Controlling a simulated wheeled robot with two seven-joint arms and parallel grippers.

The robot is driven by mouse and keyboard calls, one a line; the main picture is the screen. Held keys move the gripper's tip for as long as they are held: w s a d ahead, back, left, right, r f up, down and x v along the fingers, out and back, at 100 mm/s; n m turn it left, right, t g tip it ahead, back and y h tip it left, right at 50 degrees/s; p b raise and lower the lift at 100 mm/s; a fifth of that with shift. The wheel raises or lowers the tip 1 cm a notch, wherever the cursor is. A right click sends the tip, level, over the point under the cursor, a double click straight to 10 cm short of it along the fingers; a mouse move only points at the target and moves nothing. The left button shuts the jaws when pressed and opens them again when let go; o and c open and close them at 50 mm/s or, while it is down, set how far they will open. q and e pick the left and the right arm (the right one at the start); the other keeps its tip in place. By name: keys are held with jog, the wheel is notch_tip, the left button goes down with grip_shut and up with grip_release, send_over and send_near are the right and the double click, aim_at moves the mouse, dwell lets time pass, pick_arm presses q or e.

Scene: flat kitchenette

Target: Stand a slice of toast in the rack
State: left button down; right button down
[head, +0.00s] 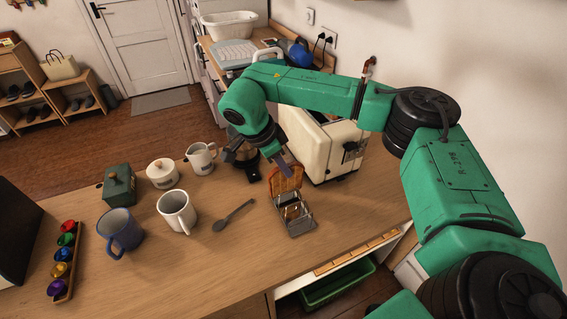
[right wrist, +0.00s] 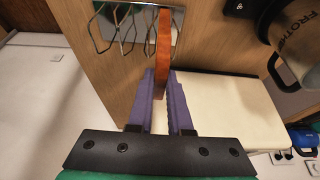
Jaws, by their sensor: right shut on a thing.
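My right gripper (head: 283,163) is shut on a slice of toast (head: 287,180), held upright at the back end of the metal toast rack (head: 297,227). In the right wrist view the purple fingers (right wrist: 164,100) pinch the toast (right wrist: 163,50), seen edge-on, with the rack's wire loops (right wrist: 127,45) beside and beyond it. I cannot tell whether the toast's lower edge is between the wires or just above them. The cream toaster (head: 327,145) stands behind and right of the rack; it also shows in the right wrist view (right wrist: 225,115). My left gripper is out of view.
A spoon (head: 233,215), a white mug (head: 177,212) and a blue mug (head: 120,232) lie left of the rack. A dark appliance (head: 240,155) stands behind my gripper. The front counter edge is close to the rack, with a green bin (head: 338,284) below.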

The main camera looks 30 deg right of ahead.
jog(key=shift+w+f, duration=0.1)
jog(key=shift+f, duration=0.05)
jog(key=c, duration=0.8)
grip_release()
jog(key=shift+o, duration=0.2)
notch_tip(320, 180, up, 8)
jog(key=p, duration=0.6)
